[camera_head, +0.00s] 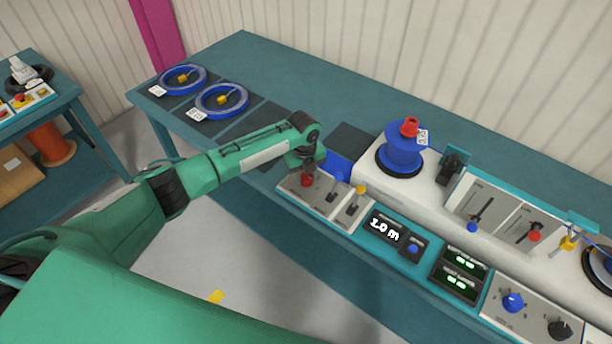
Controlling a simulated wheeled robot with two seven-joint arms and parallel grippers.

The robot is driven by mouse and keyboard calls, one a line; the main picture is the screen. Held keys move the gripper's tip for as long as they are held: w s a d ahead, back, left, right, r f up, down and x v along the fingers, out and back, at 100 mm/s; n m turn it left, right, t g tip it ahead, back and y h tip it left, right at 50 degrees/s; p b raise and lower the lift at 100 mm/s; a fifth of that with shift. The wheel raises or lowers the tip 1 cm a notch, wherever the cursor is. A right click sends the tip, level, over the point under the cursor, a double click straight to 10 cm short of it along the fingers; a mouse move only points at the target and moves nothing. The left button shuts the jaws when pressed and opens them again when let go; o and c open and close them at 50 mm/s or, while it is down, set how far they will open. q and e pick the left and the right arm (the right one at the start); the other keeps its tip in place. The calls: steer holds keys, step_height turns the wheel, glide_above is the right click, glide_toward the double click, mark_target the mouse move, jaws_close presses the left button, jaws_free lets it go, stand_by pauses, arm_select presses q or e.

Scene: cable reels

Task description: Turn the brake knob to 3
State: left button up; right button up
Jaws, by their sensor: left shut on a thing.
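My left gripper (305,166) reaches in from the left and points down over the left end of the control panel. It is shut on the red-topped control (307,181), which is partly hidden by the fingers. A blue-topped lever (339,177) and a yellow-topped lever (361,190) stand just right of it. At the lower right are a round blue knob (512,301) and a round black knob (560,329), each on a grey dial plate. Their labels are too small to read, so I cannot tell which is the brake knob. My right gripper is not in view.
A blue reel (403,158) with a red top stands on the white machine. Slider levers (472,227) are at the right. Two blue cable coils (222,100) lie at the far left of the teal bench (290,75).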

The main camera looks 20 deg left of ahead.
mark_target(304, 177)
arm_select(q)
steer(key=shift+m, duration=0.6)
steer(key=o, duration=1)
step_height(304, 177, up, 14)
steer(key=b, duration=0.3)
steer(key=shift+s+a, duration=0.15)
steer(key=shift+a, duration=0.05)
steer(key=shift+f, duration=0.1)
